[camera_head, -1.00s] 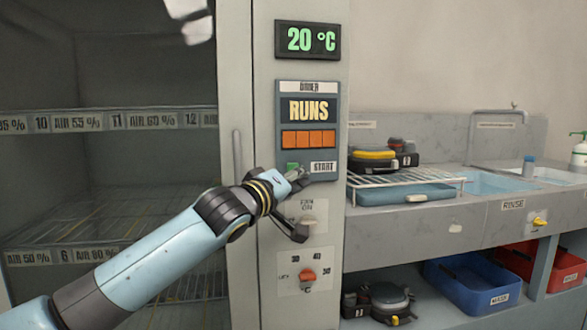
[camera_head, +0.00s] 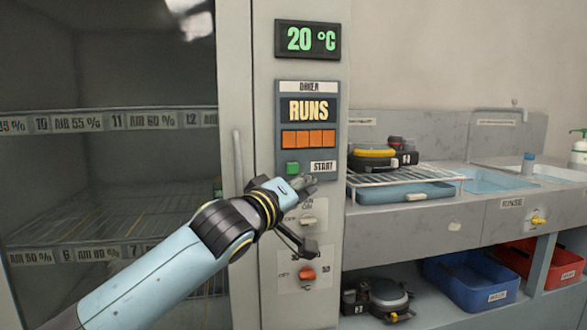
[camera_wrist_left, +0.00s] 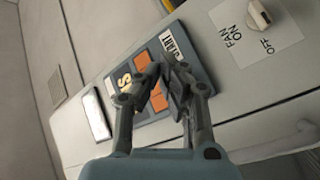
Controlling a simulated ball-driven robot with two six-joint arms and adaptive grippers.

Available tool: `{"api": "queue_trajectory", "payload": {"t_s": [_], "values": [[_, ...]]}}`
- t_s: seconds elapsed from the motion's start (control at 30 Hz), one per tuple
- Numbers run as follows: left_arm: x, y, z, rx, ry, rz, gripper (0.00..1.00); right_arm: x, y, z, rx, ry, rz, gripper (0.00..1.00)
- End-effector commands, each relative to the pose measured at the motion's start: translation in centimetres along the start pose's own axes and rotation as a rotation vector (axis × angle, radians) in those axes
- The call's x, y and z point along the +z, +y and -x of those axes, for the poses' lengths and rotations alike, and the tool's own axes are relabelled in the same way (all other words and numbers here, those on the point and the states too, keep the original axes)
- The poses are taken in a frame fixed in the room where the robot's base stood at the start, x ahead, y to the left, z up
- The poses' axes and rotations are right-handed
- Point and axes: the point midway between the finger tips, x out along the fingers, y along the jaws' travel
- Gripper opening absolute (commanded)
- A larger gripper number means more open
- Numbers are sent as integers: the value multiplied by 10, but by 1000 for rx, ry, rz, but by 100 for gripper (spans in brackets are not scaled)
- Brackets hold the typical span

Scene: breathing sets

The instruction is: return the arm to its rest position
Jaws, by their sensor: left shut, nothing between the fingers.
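My left gripper (camera_head: 306,184) is shut and empty in the head view, in front of the drying cabinet's control panel (camera_head: 308,168). Its fingertips are just below and right of the green start button (camera_head: 292,168), which shows clear of them. In the left wrist view the fingers (camera_wrist_left: 162,78) come together at the tips over the panel's orange blocks (camera_wrist_left: 141,61). The panel's display (camera_head: 308,110) reads RUNS, and the readout above (camera_head: 307,39) shows 20 °C. My right gripper is in neither view.
The fan switch (camera_head: 308,219) and the red-orange knob (camera_head: 307,274) are close below my gripper. The cabinet door's handle (camera_head: 238,163) stands left of it. To the right is a sink counter with a wire rack (camera_head: 412,176); blue (camera_head: 471,281) and red (camera_head: 553,267) bins sit underneath.

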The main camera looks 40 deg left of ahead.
Motion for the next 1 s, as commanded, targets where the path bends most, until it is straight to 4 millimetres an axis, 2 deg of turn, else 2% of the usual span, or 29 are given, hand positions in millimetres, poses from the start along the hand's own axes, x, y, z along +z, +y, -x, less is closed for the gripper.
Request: {"api": "queue_trajectory", "payload": {"t_s": [0.77,0.87,0.97,1.0], "values": [[2,-3,2,-6,-5,0,0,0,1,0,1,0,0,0],[21,-22,10,-46,-31,17,0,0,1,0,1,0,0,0],[54,-70,19,-144,-82,39,0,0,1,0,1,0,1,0],[71,-94,26,-194,-109,47,0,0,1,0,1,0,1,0]]}}
